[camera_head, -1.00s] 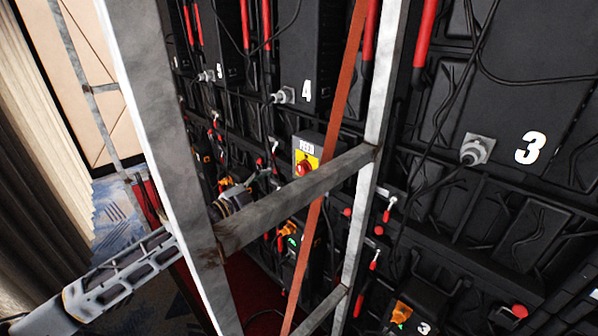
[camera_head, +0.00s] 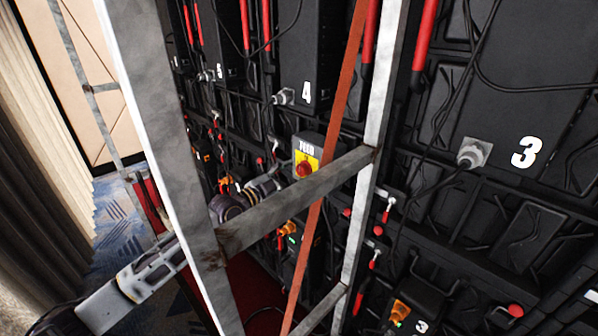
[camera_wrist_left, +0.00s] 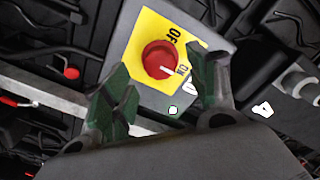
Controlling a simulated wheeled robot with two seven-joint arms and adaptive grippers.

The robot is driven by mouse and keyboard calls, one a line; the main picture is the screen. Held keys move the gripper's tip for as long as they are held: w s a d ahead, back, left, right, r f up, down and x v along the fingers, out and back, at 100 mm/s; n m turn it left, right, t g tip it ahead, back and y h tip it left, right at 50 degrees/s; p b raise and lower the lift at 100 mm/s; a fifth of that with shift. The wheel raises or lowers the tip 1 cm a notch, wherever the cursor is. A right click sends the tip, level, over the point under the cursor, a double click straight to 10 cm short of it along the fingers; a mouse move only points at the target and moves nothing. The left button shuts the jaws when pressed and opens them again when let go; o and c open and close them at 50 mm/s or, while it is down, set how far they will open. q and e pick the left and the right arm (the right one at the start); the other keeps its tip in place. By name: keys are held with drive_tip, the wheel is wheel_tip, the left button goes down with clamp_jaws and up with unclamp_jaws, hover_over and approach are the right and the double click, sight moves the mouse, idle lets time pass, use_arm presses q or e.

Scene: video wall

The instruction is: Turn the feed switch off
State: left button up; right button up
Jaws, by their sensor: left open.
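The feed switch (camera_head: 304,169) is a red round knob on a yellow plate, on a grey box labelled FEED on the black wall. Contact cannot be told. My right gripper is not in view.
A grey metal ladder-like frame (camera_head: 165,130) stands in front of the wall, its crossbar (camera_head: 295,200) passing just below the switch. A red-brown strap (camera_head: 335,115) runs down beside the switch. Black panels with cables, red handles and connectors surround it.

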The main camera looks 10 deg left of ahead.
sight(300, 172)
use_arm(q)
drive_tip(key=shift+p+x, duration=0.3)
drive_tip(key=shift+x, duration=1.8)
drive_tip(key=shift+c, duration=0.3)
drive_tip(key=c, duration=1)
